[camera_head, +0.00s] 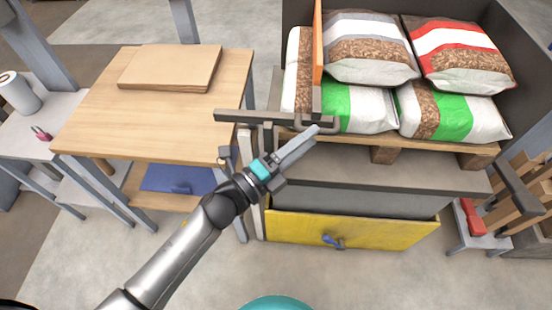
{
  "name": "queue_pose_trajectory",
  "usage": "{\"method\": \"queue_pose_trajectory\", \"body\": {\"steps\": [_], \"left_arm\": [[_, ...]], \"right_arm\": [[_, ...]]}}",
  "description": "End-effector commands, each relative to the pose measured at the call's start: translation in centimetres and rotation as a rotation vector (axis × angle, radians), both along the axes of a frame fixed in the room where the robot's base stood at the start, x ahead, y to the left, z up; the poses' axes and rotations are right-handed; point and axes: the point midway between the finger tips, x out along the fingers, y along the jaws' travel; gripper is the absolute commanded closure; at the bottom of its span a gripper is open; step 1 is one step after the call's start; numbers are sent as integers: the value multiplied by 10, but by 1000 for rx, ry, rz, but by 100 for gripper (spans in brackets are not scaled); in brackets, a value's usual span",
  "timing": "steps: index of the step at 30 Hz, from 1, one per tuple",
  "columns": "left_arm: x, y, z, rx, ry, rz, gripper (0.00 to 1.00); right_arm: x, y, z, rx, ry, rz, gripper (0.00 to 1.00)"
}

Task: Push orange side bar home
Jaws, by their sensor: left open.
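The orange side bar (318,45) stands upright as a narrow strip at the left side of the bag stack, in front of the leftmost bag. A dark horizontal rail (262,118) runs just below it, with a grey looped handle at its right end. My left gripper (304,142) reaches up from the lower left, its fingertips just below the handle and below the orange bar. It is open with nothing seen between its fingers. I cannot tell whether the fingertips touch the handle. My right gripper is out of view.
Several pellet bags (371,52) lie stacked on a wooden pallet over a grey cabinet with a yellow drawer (352,230). A wooden table (185,110) holding a flat board (170,67) stands on the left. Open floor lies in front.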

Motion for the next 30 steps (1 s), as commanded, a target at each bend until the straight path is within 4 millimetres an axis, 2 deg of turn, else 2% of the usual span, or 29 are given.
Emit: {"method": "queue_pose_trajectory", "body": {"steps": [6, 12, 18, 30], "left_arm": [[-32, 34, -7, -1, 2, 0, 50], [-50, 54, -10, -2, -1, -1, 50], [-56, 61, -11, -3, -2, -2, 50], [-56, 61, -11, -3, -2, -2, 50]], "right_arm": [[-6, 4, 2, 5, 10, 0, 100], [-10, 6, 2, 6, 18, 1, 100], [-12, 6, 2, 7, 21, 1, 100], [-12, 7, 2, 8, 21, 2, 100]]}}
